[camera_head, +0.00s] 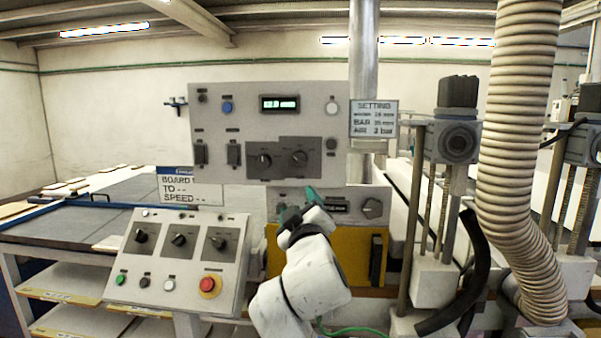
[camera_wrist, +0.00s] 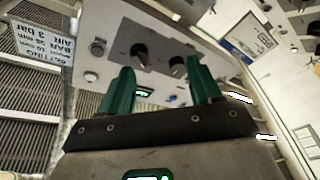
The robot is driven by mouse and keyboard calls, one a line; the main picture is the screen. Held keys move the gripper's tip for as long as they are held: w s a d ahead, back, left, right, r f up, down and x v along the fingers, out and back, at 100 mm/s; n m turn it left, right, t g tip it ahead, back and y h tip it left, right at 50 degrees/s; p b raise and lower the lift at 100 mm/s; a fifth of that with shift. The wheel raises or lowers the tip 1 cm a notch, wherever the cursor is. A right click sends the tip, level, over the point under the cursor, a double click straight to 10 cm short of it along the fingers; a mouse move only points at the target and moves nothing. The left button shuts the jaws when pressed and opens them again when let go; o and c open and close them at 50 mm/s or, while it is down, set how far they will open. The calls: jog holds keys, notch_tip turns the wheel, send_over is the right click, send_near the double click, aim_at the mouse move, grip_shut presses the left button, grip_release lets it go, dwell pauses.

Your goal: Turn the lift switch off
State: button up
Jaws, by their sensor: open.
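In the head view my gripper (camera_head: 298,203), with green fingers, is raised in front of the lower grey panel (camera_head: 350,194) and covers part of it. In the wrist view my gripper (camera_wrist: 162,80) is open, with nothing between its fingers. Beyond it lies the upper grey control panel (camera_wrist: 110,35), which shows upside down. Two black knobs sit on a dark plate there, a first knob (camera_wrist: 139,50) and a second knob (camera_wrist: 177,63). The upper control panel (camera_head: 300,120) also carries two black switches (camera_head: 200,153). No label reading "lift" is legible, so I cannot tell which is the lift switch.
A sloped control box (camera_head: 180,255) with several knobs and a red emergency button (camera_head: 209,285) stands at the left. A ribbed hose (camera_head: 517,150) and metal posts (camera_head: 416,220) stand at the right. A yellow panel (camera_head: 345,255) is behind my arm.

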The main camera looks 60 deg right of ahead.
aim_at(300, 163)
jog(key=shift+h, duration=0.8)
jog(key=w+d+r, duration=0.1)
jog(key=d+r, duration=0.1)
jog(key=d, duration=0.1)
jog(key=w+d+r+p, duration=0.1)
jog(key=w+d+r, duration=0.1)
jog(key=d, duration=0.1)
jog(key=w+d+r+p, duration=0.1)
jog(key=d+r, duration=0.1)
jog(key=d, duration=0.1)
jog(key=shift+w+d+r, duration=0.15)
jog(key=shift+w+r, duration=0.2)
jog(key=shift+w, duration=0.05)
jog(key=shift+c, duration=0.5)
jog(key=c, duration=0.9)
jog(key=shift+f, duration=0.1)
jog(key=shift+c, duration=0.2)
